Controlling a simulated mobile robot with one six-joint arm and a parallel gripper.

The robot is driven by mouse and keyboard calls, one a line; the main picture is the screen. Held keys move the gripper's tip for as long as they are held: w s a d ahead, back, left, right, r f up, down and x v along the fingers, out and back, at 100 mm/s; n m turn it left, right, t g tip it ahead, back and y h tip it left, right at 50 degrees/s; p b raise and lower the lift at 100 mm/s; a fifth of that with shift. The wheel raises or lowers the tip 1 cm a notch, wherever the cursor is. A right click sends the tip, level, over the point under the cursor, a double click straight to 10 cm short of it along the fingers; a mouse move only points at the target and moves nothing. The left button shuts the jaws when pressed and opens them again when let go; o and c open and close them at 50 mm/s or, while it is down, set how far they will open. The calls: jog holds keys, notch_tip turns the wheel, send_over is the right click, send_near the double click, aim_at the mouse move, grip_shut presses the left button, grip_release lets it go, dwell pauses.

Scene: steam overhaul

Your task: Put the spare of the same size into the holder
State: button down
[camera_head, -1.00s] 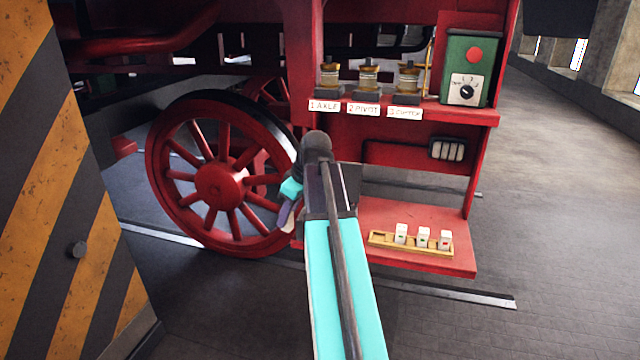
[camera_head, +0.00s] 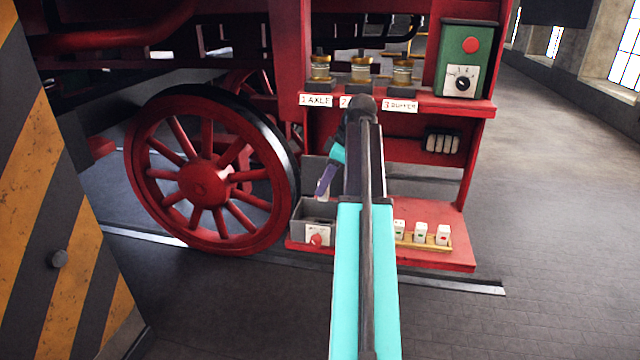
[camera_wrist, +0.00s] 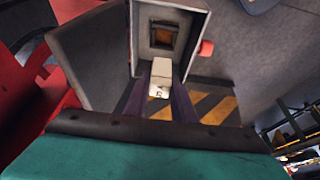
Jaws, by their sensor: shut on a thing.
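My gripper (camera_wrist: 161,92) is shut on a small white fuse block (camera_wrist: 160,76) with a dark mark, perhaps a 5, on its face. The holder is a grey box (camera_head: 312,208) with a white, red-dotted front, at the left end of the low red shelf. In the wrist view its lid stands open and a brownish socket (camera_wrist: 162,36) shows empty inside. The fuse is apart from the socket, near the box's edge. In the head view my gripper (camera_head: 326,181) is just above the box. Several spares' tray (camera_head: 432,246) lies to the right, with three white fuses (camera_head: 421,234) visible.
Above are a green control box (camera_head: 465,60), brass oilers (camera_head: 402,72) and a dark rack of pale fuses (camera_head: 442,142). A big red wheel (camera_head: 205,185) stands left of the shelf. A striped orange-and-black pillar (camera_head: 50,210) is at far left. The floor at right is clear.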

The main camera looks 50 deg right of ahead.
jog(key=shift+w+a+f, duration=0.1)
jog(key=shift+w+f, duration=0.05)
jog(key=shift+f, duration=0.1)
jog(key=shift+f+b, duration=2.1)
jog(key=shift+f, duration=1.8)
jog(key=shift+f+b, duration=0.6)
jog(key=shift+f, duration=0.7)
jog(key=c, duration=1.4)
grip_release()
jog(key=shift+r, duration=0.15)
jog(key=b+v, duration=0.4)
jog(key=v, duration=0.9)
jog(key=shift+r, duration=0.3)
